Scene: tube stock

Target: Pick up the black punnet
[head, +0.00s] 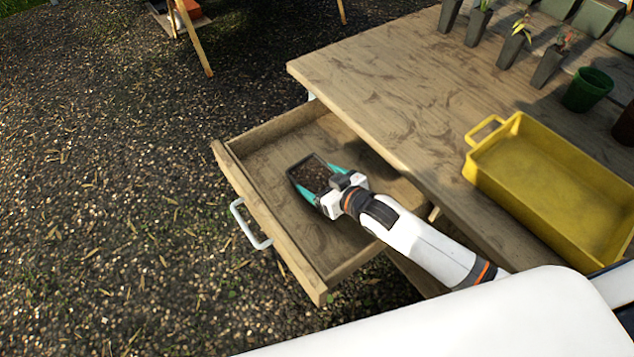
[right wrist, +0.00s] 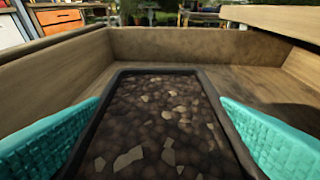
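The black punnet (head: 305,170) is a shallow rectangular tray with dark brown, pale-flecked contents. It is within the open wooden drawer (head: 278,197). My right gripper (head: 323,182) has its teal fingers on two opposite sides of it. Whether the punnet touches the drawer floor is hard to tell. My left gripper is not in view.
The drawer's walls surround the punnet, and a white handle (head: 250,226) is on its front. The wooden tabletop (head: 385,88) overhangs the drawer's back. A yellow tray (head: 545,192), a green pot (head: 588,90) and several grey tubes with seedlings stand on the table.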

